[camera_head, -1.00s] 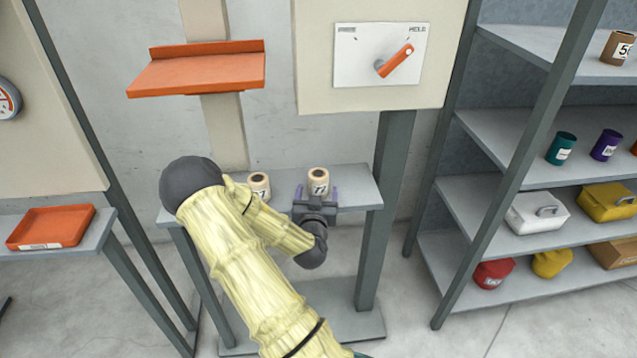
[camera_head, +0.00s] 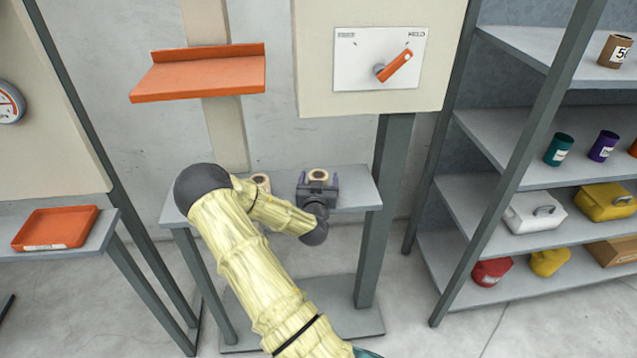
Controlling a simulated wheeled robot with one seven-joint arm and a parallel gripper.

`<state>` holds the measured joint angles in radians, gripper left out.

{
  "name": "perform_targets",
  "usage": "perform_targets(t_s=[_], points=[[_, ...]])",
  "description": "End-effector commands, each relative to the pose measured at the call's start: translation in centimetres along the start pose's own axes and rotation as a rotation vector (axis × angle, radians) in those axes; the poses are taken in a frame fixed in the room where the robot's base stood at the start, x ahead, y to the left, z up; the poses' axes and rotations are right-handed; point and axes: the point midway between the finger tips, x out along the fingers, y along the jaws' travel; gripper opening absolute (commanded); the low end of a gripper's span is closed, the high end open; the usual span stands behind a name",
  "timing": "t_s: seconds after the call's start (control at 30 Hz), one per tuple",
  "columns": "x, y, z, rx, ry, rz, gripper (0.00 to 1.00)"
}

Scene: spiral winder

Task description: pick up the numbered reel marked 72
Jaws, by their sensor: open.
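Two cream reels with dark centre holes stand upright on a narrow grey bench (camera_head: 350,188). The right reel (camera_head: 318,173) shows only its top rim above my gripper. The left reel (camera_head: 261,181) is partly hidden by my arm. Their printed numbers are covered now; the earlier frame shows a two-digit number on each, too small to read surely. My gripper (camera_head: 318,179) is open, its fingers either side of the right reel. I cannot tell whether they touch it.
A post (camera_head: 388,180) rises beside the bench's right end, under a panel with an orange lever (camera_head: 397,66). An orange shelf (camera_head: 200,75) hangs above left. An orange tray (camera_head: 55,228) lies on the left table. A rack of containers (camera_head: 530,137) stands at right.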

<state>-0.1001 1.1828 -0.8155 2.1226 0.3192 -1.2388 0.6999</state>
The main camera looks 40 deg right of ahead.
Motion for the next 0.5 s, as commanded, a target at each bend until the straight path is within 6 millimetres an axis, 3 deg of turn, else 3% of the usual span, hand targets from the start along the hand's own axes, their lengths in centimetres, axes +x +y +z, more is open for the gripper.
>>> perform_targets(t_s=[0.5], points=[[0.09, 0.01, 0.03, 0.0, 0.0, 0.0, 0.76]])
